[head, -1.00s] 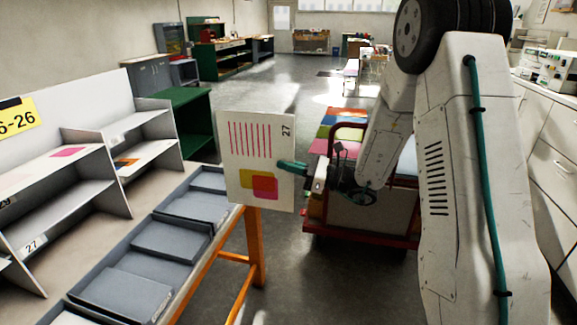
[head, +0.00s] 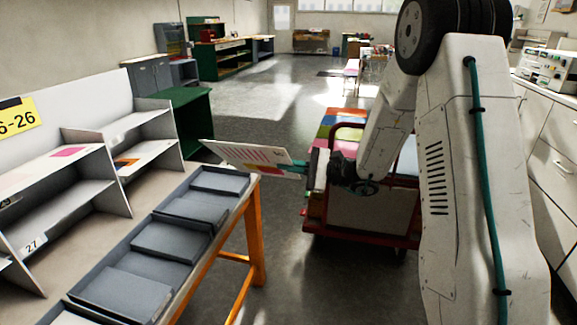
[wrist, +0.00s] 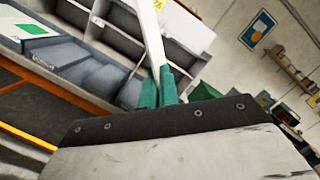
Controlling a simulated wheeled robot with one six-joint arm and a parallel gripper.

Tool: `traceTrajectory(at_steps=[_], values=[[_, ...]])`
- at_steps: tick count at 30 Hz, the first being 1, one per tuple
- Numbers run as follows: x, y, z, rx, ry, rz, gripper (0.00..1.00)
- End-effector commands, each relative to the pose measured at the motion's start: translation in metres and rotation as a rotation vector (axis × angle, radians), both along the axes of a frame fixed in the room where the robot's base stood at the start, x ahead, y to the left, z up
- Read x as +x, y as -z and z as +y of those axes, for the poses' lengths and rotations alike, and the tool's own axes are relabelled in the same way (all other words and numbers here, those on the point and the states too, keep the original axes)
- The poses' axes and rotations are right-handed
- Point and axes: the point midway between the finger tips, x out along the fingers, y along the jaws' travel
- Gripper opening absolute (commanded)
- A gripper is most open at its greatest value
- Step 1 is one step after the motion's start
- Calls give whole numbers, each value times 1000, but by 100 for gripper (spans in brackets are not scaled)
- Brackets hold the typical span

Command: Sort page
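The page (head: 248,156) is a pale sheet with red stripes and a yellow and red shape. It is held in the air, tilted nearly flat, near the far end of the tray row. My gripper (head: 300,167) has green fingers and is shut on the page's right edge. In the wrist view the page (wrist: 152,35) shows nearly edge-on between the green fingers (wrist: 158,92). A shelf unit (head: 75,190) with numbered compartments stands at the left; a label 27 is on a lower shelf. Some shelves hold printed pages (head: 68,152).
A row of grey trays (head: 165,240) lies on an orange-legged table (head: 255,235) in front of the shelves. A red cart (head: 330,222) with coloured sheets stands behind my gripper. A green bench (head: 185,105) stands beyond the shelves. Open floor lies between table and cart.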

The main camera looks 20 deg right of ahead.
Motion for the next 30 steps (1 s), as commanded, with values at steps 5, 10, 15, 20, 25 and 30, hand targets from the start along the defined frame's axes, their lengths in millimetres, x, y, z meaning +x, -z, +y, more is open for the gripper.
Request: traceTrajectory(at_steps=[5, 10, 15, 20, 25, 30], values=[[0, 0, 0, -33, 0, -46, 0], [0, -1, 0, -194, 1, -275, 0], [0, -1, 0, -360, 0, -511, 0], [0, 0, 0, -444, 0, -630, 0], [0, 0, 0, -452, 0, -643, 0], [2, 5, 1, -454, 13, -636, 0]])
